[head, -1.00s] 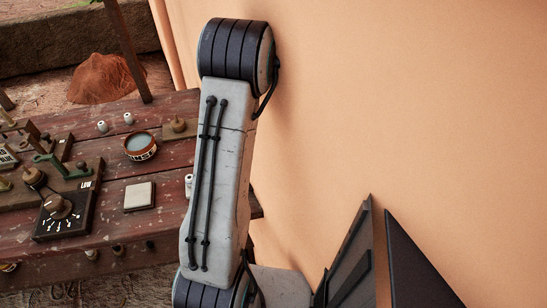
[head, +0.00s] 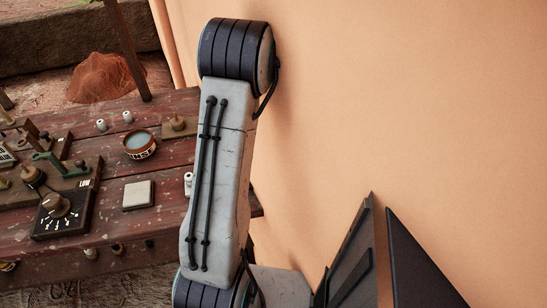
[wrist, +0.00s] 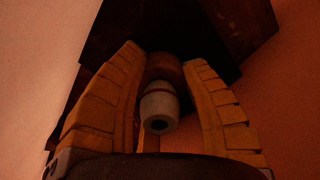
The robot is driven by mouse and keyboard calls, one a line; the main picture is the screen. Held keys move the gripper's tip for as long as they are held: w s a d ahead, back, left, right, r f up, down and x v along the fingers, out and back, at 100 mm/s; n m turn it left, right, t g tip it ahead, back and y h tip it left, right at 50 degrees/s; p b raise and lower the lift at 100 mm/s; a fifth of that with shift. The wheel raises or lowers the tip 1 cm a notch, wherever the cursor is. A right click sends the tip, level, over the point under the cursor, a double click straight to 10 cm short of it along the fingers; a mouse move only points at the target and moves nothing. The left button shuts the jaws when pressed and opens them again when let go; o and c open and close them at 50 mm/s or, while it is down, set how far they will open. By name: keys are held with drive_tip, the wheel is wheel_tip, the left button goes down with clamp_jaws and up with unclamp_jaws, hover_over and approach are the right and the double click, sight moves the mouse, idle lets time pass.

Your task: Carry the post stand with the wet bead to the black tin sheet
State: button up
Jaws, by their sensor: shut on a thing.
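Whether the bead is wet cannot be told. A flat black surface (wrist: 110,30) lies beyond the fingertips; it may be the black tin sheet. How far the stand is from it is unclear.
In the head view, a worn red plank table (head: 110,222) at left carries a dial box (head: 60,212), a round tin (head: 139,144), a pale square tile (head: 138,195) and small white pieces. A plain orange wall (head: 400,100) fills the right. A reddish mound (head: 105,78) lies behind the table.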

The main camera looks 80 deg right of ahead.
drive_tip(key=shift+f+b, duration=0.4)
idle(0.3)
drive_tip(key=o, duration=1.7)
